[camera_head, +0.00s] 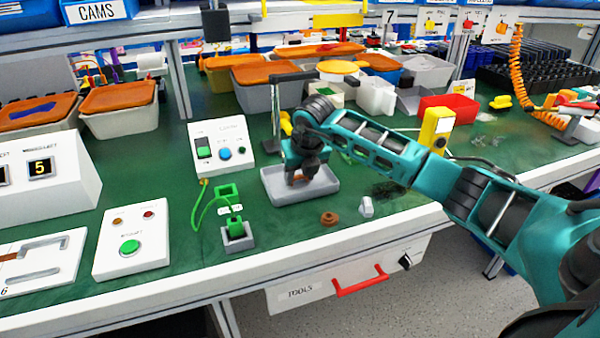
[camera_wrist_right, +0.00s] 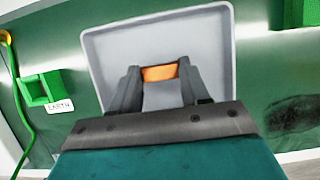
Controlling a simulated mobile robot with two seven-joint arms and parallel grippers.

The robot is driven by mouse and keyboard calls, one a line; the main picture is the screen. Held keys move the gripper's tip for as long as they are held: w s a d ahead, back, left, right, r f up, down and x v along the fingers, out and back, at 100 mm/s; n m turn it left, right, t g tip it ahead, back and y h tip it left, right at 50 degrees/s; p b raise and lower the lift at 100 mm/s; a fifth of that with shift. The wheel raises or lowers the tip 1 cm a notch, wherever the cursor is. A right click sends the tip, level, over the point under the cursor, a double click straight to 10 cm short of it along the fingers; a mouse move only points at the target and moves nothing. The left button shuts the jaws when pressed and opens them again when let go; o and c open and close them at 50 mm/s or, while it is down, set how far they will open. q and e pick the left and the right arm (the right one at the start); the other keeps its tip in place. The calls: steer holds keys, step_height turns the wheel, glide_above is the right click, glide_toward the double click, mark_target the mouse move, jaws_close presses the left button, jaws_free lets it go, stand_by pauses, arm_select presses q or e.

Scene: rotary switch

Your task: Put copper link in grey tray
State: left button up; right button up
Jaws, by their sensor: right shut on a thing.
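The grey tray (camera_head: 272,190) is a shallow open tray on the green bench top, and it fills the upper middle of the right wrist view (camera_wrist_right: 105,60). My right gripper (camera_head: 302,177) points down over the tray. In the right wrist view my right gripper (camera_wrist_right: 160,78) has its fingers shut on the copper link (camera_wrist_right: 160,73), a small orange-brown piece between the fingertips. The link lies within the tray's outline in that view. I cannot tell whether it touches the tray floor. The left gripper is in neither view.
A brown knob-like piece (camera_head: 329,218) and a small light grey piece (camera_head: 366,207) stand at the bench's front. A white control box (camera_head: 220,146) stands behind. A yellow box (camera_head: 436,129) is to the right.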

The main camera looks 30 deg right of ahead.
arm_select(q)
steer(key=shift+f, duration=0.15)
arm_select(e)
steer(key=shift+f, duration=0.1)
steer(key=o, duration=1)
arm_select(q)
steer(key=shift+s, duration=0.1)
arm_select(e)
steer(key=shift+r, duration=0.35)
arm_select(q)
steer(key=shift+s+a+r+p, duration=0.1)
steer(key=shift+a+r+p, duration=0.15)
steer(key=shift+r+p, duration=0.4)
arm_select(e)
steer(key=v, duration=1.1)
steer(key=shift+s+r, duration=0.2)
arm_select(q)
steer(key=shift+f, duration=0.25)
arm_select(e)
steer(key=shift+a, duration=0.1)
